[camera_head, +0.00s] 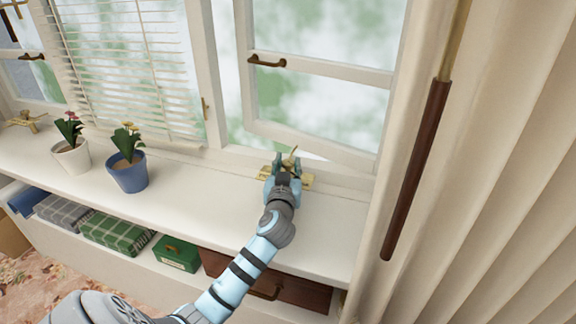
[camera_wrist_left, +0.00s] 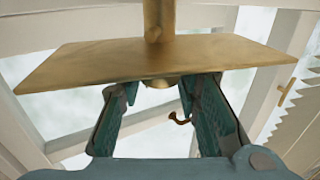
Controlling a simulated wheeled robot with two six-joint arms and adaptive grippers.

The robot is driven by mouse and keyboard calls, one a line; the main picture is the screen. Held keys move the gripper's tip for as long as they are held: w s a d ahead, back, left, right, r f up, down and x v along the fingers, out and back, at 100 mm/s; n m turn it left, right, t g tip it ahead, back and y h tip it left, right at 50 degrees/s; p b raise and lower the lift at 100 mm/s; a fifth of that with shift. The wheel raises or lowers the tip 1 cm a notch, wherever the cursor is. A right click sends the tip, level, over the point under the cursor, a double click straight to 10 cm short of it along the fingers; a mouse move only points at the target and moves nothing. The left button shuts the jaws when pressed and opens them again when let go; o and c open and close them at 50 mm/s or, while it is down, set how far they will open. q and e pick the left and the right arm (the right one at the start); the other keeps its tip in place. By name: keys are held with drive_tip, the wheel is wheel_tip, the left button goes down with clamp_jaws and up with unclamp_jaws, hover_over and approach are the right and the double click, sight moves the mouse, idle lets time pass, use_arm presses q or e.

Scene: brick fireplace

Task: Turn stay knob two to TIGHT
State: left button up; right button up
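A brass window stay (camera_head: 305,180) sits on the white sill at the foot of the right window; my left gripper (camera_head: 287,160) is at it and hides much of it. In the left wrist view its flat brass plate (camera_wrist_left: 230,53) and post cross the top. A small round brass knob (camera_wrist_left: 159,83) shows under the plate edge, between the fingertips of my left gripper (camera_wrist_left: 153,88). The fingers are apart, with a gap at the left of the knob; contact at the right is unclear. Which way the knob is turned cannot be read. My right gripper is not in view.
Another brass stay (camera_head: 25,121) is at the far left. A white pot (camera_head: 72,158) and a blue pot (camera_head: 127,178) with plants stand on the sill. A dark wooden rod (camera_head: 415,170) hangs by the curtain (camera_head: 500,200) at the right. The sill between pots and gripper is clear.

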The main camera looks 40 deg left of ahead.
use_arm(q)
drive_tip(key=c, duration=0.5)
